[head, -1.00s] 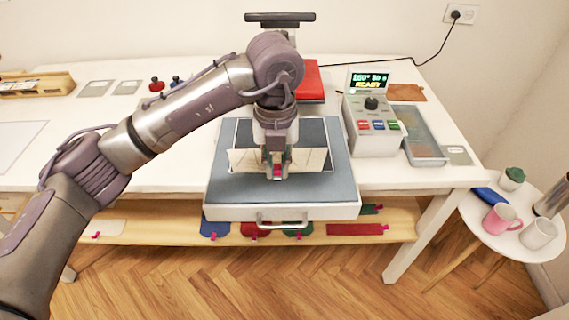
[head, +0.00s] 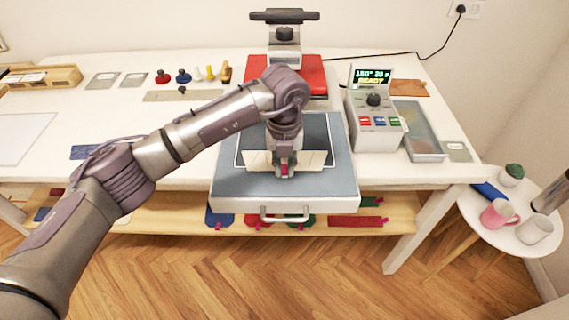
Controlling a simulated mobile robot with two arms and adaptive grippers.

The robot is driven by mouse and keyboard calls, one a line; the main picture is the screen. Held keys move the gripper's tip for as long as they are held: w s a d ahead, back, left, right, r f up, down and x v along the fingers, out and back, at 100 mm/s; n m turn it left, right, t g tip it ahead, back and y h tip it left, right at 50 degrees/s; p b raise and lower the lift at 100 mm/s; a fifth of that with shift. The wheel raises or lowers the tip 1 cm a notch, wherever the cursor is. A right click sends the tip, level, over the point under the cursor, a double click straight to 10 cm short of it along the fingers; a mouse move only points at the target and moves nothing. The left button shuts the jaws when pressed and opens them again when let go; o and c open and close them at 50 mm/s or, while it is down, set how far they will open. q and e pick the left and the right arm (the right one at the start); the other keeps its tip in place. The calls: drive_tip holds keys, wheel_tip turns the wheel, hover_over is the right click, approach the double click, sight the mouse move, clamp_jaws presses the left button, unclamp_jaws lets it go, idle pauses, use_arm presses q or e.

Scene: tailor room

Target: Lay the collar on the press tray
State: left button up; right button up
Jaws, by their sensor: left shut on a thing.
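The collar (head: 258,159) is a cream strip with a pink tab, at the middle of the press tray, inside a pale outline. My left gripper (head: 284,171) points down and is shut on the collar near its pink tab. The gripper hides the collar's middle. I cannot tell whether the collar touches the tray or hangs just above it. The press tray (head: 236,182) has a blue-grey top, a white front and a metal handle, and sticks out past the table's front edge. My right gripper is not in view.
The press with its red plate (head: 312,78) stands behind the tray. A control box (head: 375,130) reading "READY" is close on the right. Stamps and spools (head: 183,76) stand at the back left. A shelf (head: 395,219) with coloured cloth pieces is below. Mugs (head: 497,213) stand on a side table.

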sight(284, 168)
use_arm(q)
drive_tip(key=shift+f, duration=0.25)
drive_tip(key=o, duration=0.8)
drive_tip(key=shift+c, duration=0.2)
drive_tip(key=shift+r, duration=0.15)
drive_tip(key=shift+r+p, duration=0.3)
wheel_tip(284, 168, up, 12)
drive_tip(key=b, duration=0.3)
drive_tip(key=shift+f+b, duration=0.15)
drive_tip(key=shift+b, duration=0.25)
